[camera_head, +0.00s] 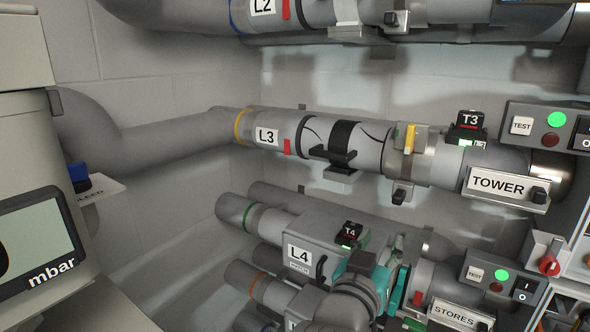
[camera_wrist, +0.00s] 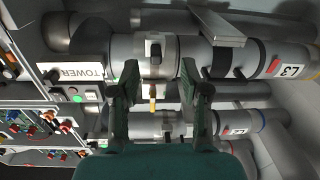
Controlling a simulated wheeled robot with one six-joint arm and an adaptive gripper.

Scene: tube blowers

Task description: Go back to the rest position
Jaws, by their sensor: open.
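My gripper (camera_wrist: 159,76) is open in the wrist view, its two dark fingers apart with nothing held between them. Beyond the fingers is the grey L3 tube (camera_wrist: 228,55) with a clamp band and a yellow lever (camera_wrist: 152,97), seen upside down. In the head view, teal parts of my gripper (camera_head: 398,290) show low at centre right, in front of the L4 tube's blower end. The L3 tube (camera_head: 320,137) runs above it, with its yellow lever (camera_head: 410,138) upright. My gripper's fingertips are hard to make out in the head view.
The TOWER plate (camera_head: 497,185) and STORES plate (camera_head: 460,313) stand at the right, with switch boxes showing green lights (camera_head: 556,119). The L4 box (camera_head: 299,254) is close to my arm. A mbar gauge cabinet (camera_head: 40,245) stands at the left. Bare wall (camera_head: 150,85) shows behind.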

